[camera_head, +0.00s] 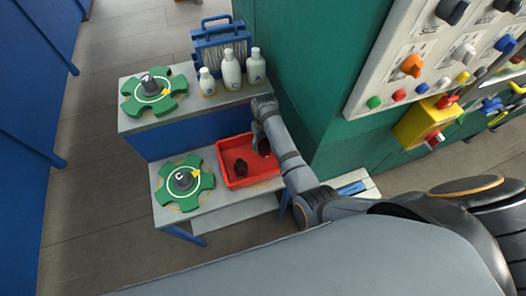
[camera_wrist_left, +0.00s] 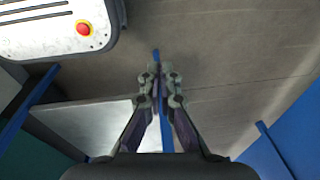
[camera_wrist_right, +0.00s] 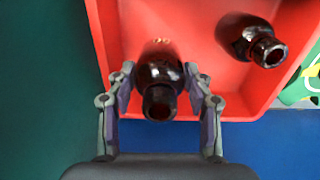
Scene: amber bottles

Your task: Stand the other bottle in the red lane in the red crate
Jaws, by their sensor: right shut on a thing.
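The red crate (camera_head: 226,151) sits on the lower grey shelf in the head view; its wall also shows in the right wrist view (camera_wrist_right: 100,35). A dark amber bottle (camera_head: 240,167) stands inside it, seen in the right wrist view (camera_wrist_right: 248,40) at the upper right. My right gripper (camera_head: 258,143) is shut on a second amber bottle (camera_head: 264,147), whose dark neck and shoulder show between the fingers in the right wrist view (camera_wrist_right: 160,85). This bottle is upright within the crate's outline; whether its base touches the floor is hidden. My left gripper (camera_wrist_left: 160,72) is shut and empty, over the floor.
Two green star wheels, one on the upper shelf (camera_head: 132,103) and one on the lower (camera_head: 163,186), stand left of the crate. White bottles (camera_head: 231,70) and a blue crate (camera_head: 222,35) stand at the back. A green wall (camera_head: 310,70) rises close on the right.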

